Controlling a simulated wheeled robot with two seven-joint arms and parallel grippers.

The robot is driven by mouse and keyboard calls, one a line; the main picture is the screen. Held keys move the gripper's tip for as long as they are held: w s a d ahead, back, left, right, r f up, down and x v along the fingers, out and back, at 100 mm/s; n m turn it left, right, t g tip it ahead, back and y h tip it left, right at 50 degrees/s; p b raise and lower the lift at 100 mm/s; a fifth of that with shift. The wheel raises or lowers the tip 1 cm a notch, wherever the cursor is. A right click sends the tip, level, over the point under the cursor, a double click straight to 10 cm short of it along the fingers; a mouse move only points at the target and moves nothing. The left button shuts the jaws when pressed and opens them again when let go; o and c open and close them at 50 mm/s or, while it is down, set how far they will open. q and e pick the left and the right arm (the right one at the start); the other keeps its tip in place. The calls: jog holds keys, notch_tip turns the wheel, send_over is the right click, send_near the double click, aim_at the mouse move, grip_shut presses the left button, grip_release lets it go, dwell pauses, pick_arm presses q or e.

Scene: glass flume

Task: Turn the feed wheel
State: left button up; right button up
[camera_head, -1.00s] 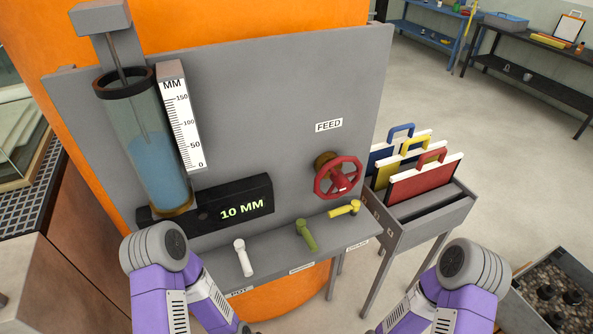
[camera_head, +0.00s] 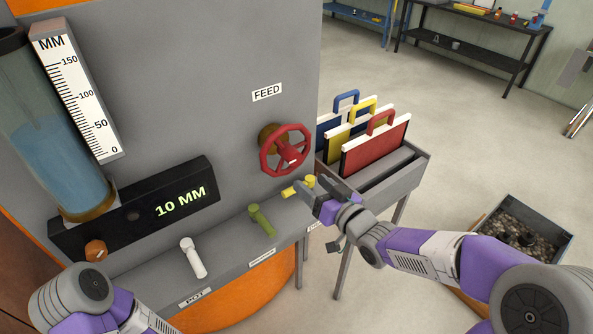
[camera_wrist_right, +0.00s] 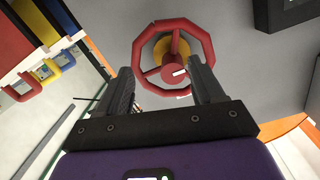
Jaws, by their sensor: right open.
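The red feed wheel (camera_head: 285,150) is on the grey panel under the FEED label (camera_head: 267,93). In the right wrist view the wheel (camera_wrist_right: 143,52) stands ahead, beyond my fingertips. My right gripper (camera_head: 312,190) is open, just below and to the right of the wheel in the head view, in front of the yellow lever (camera_head: 291,192). Its two fingers (camera_wrist_right: 157,75) show empty, and I see no contact with the wheel. My left arm shows at the lower left of the head view, but its gripper is out of view.
A green lever (camera_head: 262,219) and a white lever (camera_head: 193,258) stand on the ledge. A rack (camera_head: 410,178) with blue, yellow and red handled boards is close to my right gripper. A display (camera_head: 150,214) reads 10 MM. A gravel box (camera_head: 480,235) is on the floor.

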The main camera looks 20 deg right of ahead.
aim_at(296, 161)
jog(key=shift+n+t+y, duration=0.3)
jog(key=shift+n+t, duration=0.1)
jog(key=shift+t, duration=0.1)
jog(key=w+a+r, duration=0.1)
jog(key=w, duration=0.1)
jog(key=w+r+b, duration=0.1)
jog(key=w, duration=0.1)
jog(key=w+a+r, duration=0.1)
jog(key=w, duration=0.1)
jog(key=shift+w+a, duration=0.2)
jog(key=shift+a, duration=0.15)
jog(key=shift+c, duration=0.4)
grip_shut()
